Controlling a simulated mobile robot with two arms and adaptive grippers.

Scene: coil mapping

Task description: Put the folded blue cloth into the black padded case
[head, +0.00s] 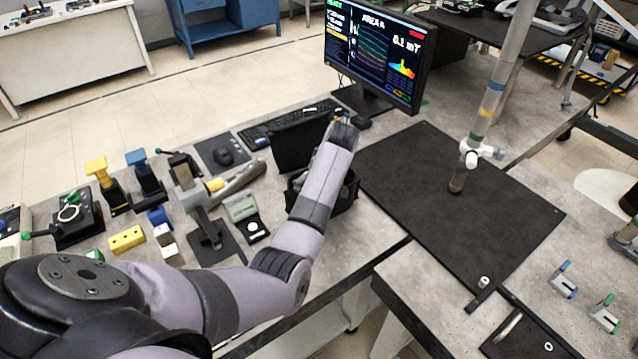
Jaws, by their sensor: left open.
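The black padded case (298,146) stands on the grey bench with its lid raised. Its open body is mostly behind my left forearm, so I cannot tell what lies inside. My left gripper (343,119) is at the far end of the arm, beside the lid's right edge and near the monitor's foot. It is small and mostly hidden by my wrist; it is open. I cannot make out the folded blue cloth; it may be hidden behind my arm. My right gripper is not in view.
A monitor (376,55) and a keyboard (285,122) stand behind the case. A black mat (480,215) with an upright pole (492,100) is on the right. Yellow and blue clamps, a tool on a stand (203,205) and small blocks (127,239) crowd the left bench.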

